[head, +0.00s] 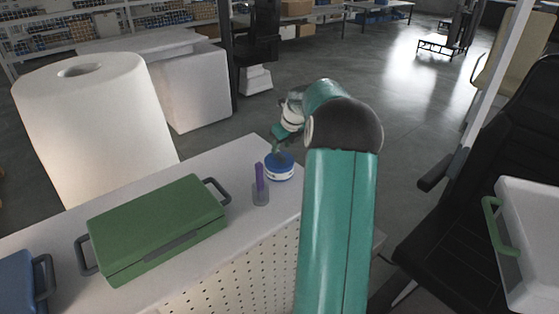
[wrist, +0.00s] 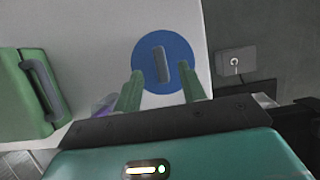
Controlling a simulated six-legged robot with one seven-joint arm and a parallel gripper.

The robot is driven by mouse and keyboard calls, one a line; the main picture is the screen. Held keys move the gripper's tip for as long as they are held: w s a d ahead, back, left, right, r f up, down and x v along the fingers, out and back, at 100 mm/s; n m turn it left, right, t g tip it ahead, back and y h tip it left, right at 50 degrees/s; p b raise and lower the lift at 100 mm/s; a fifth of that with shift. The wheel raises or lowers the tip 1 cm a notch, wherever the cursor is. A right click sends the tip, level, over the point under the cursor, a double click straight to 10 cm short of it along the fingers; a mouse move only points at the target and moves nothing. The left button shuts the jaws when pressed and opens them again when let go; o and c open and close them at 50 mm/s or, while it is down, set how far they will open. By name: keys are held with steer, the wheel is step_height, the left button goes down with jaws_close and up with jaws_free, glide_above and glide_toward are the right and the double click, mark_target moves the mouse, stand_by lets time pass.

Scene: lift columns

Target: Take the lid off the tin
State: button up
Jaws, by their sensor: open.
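The tin (head: 279,173) is white with a blue band and stands near the far right end of the white bench top. Its blue round lid (head: 279,158) is on it. In the wrist view the lid (wrist: 177,52) shows from above with a dark raised bar handle (wrist: 162,65) across its middle. My gripper (wrist: 164,82) is open, its two green fingers on either side of the lower part of the handle as seen from above. Whether they touch the lid I cannot tell. In the head view my gripper (head: 278,147) is just above the tin, partly hidden by my arm.
A small grey holder (head: 261,194) with a purple item (head: 259,175) stands close to the tin. A green case (head: 158,229) with grey handles lies left of it, and a blue case (head: 18,283) is at far left. The bench edge is just right of the tin.

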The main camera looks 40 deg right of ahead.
mark_target(279, 154)
steer(key=x, duration=0.4)
steer(key=shift+s, duration=0.1)
jaws_close()
